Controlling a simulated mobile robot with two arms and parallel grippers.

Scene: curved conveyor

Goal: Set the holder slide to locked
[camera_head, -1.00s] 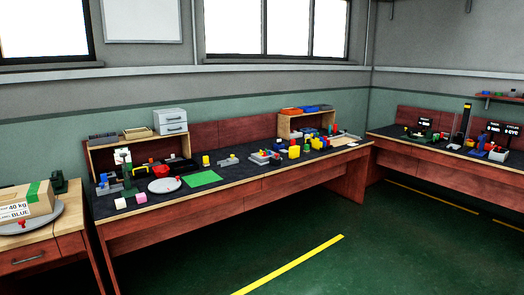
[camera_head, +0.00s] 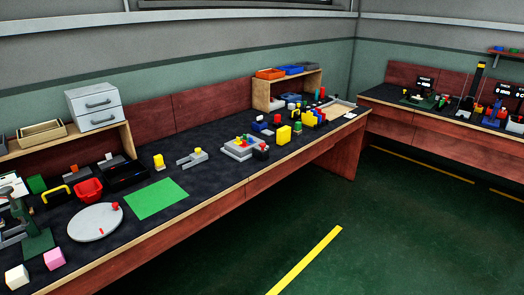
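No part marked as the holder slide can be told apart at this distance. A small grey bracket-like fixture (camera_head: 192,158) lies on the dark bench top near the middle. To its right is a grey block fixture (camera_head: 240,148) with small red, yellow and green parts on it. Either may be the holder, but I cannot tell, and no locked or unlocked position is readable. Neither of my grippers is in view.
A second bench (camera_head: 400,100) stands right. Green floor (camera_head: 400,230) in front is open.

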